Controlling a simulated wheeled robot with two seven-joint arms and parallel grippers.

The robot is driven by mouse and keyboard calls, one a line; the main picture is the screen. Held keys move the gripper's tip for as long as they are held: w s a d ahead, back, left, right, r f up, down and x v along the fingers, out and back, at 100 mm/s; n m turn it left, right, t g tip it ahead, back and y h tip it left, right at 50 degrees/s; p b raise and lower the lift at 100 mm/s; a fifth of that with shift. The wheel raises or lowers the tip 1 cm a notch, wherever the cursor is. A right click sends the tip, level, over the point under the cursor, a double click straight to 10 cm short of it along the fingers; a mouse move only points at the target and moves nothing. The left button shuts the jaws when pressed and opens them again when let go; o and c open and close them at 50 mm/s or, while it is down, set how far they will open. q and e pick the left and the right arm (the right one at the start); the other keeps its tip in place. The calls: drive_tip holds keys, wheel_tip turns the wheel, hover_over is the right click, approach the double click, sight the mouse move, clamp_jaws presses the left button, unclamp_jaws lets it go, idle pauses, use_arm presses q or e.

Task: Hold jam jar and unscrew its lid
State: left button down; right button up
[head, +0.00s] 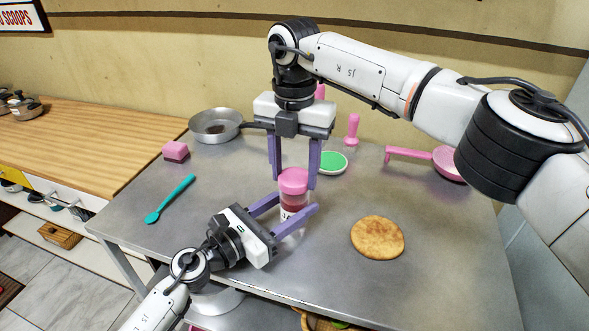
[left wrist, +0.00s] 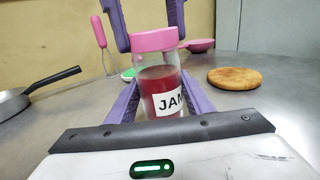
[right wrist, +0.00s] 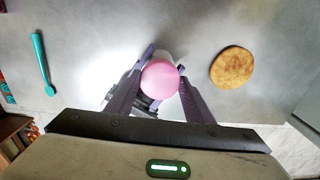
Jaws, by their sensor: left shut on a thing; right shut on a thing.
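The jam jar stands upright on the metal table, with clear sides, dark red jam and a white label reading "JAM" in the left wrist view (left wrist: 162,85). Its pink lid (head: 293,180) sits on top of it; the lid also shows from above in the right wrist view (right wrist: 159,75). My left gripper (head: 298,204) comes in low from the left and is shut on the jar's body. My right gripper (head: 295,183) points down from above and is shut on the lid, one finger on each side. The jar's lower part is partly hidden by my left fingers.
A flat brown round (head: 377,238) lies right of the jar. A teal spoon (head: 170,199) and a pink block (head: 176,151) lie left. A metal pan (head: 215,125), a green disc (head: 331,163) and a pink pan (head: 447,162) are behind. The table's front right is clear.

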drive_tip(key=n, duration=0.6)
drive_tip(key=shift+n, duration=0.4)
drive_tip(key=n, duration=0.6)
drive_tip(key=shift+n, duration=0.3)
drive_tip(key=n, duration=0.6)
drive_tip(key=shift+r+n, duration=0.1)
drive_tip(key=shift+n, duration=0.2)
drive_tip(key=n, duration=0.7)
drive_tip(key=shift+n, duration=0.3)
drive_tip(key=shift+r, duration=0.15)
drive_tip(key=shift+r, duration=0.95)
drive_tip(key=shift+r, duration=0.1)
